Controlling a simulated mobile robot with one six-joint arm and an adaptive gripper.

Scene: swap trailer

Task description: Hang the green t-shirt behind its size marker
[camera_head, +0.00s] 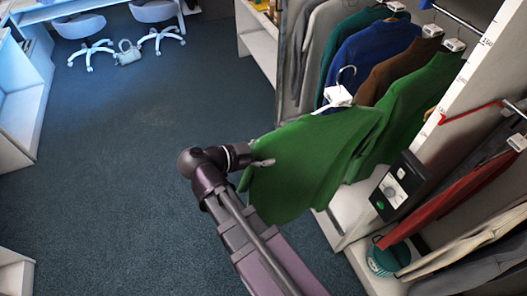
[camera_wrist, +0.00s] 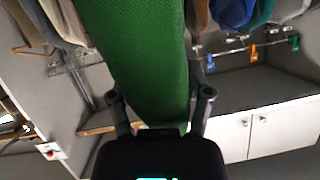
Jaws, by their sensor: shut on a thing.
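A green t-shirt (camera_head: 315,150) hangs from a hanger with a bare metal hook (camera_head: 347,76) and a white tag (camera_head: 338,96). My gripper (camera_head: 264,163) is shut on the left edge of this shirt. In the wrist view the green cloth (camera_wrist: 145,55) runs between the two fingers of my gripper (camera_wrist: 163,105). The hook appears free, in front of the rail. Another green garment (camera_head: 415,108) hangs just behind and right of the held shirt. White tags (camera_head: 454,45) sit at the tops of the hanging garments; their lettering is too small to read.
Brown (camera_head: 405,66), blue (camera_head: 375,50) and teal garments hang along the rail (camera_head: 460,18). A white upright panel (camera_head: 470,75) separates them from a red garment (camera_head: 455,200) at right. A black box (camera_head: 398,187) is fixed at the panel's lower end.

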